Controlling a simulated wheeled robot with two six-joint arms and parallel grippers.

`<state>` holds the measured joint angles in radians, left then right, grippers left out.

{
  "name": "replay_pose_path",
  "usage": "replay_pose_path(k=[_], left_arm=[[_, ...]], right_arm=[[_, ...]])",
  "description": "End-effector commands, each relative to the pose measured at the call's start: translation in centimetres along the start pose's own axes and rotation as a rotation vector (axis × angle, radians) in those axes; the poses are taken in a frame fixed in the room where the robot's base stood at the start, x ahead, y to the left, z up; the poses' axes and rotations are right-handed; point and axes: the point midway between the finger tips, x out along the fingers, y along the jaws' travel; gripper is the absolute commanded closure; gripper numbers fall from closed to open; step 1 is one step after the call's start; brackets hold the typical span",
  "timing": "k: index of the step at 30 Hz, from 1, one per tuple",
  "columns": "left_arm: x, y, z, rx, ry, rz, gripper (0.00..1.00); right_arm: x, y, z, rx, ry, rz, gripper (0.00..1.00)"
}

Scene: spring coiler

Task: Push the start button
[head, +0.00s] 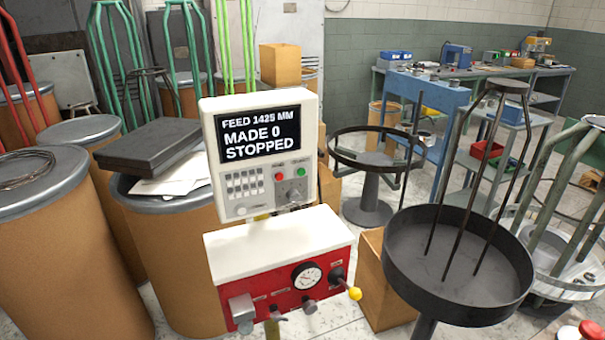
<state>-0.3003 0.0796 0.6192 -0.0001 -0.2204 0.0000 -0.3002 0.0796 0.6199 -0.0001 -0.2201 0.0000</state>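A white control panel (258,154) stands upright in the middle of the head view. Its black screen (259,136) reads "FEED 1425 MM", "MADE 0" and "STOPPED". Below the screen are a green button (301,171) on the right and a red button (279,177) to its left. The button labels are too small to read. A keypad (245,184) lies to the left of the buttons and a dark round knob (294,195) sits below them. Neither of my grippers is in the picture.
Below the panel is a white-topped red box (262,291) with a gauge and a yellow-knobbed lever (354,293). Brown drums (50,240) crowd the left. A round black tray (450,270) on a stand is at front right. A red knob (591,329) shows bottom right.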

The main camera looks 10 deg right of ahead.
Motion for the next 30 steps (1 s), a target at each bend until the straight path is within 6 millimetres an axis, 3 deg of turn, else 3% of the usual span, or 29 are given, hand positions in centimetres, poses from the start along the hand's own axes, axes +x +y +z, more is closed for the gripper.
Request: replay_pose_path(k=[3, 22, 30], left_arm=[[0.0, 0.01, 0.01, 0.0, 0.0, 0.0, 1.0], [0.0, 0.01, -0.04, 0.0, 0.001, 0.0, 1.0], [0.0, 0.01, -0.06, 0.0, 0.001, 0.0, 1.0]], right_arm=[[0.0, 0.07, -0.04, 0.0, 0.001, 0.001, 0.15], [0.0, 0.09, -0.08, 0.0, 0.001, 0.001, 0.97], [0.0, 0.09, -0.08, 0.0, 0.001, 0.001, 1.0]])
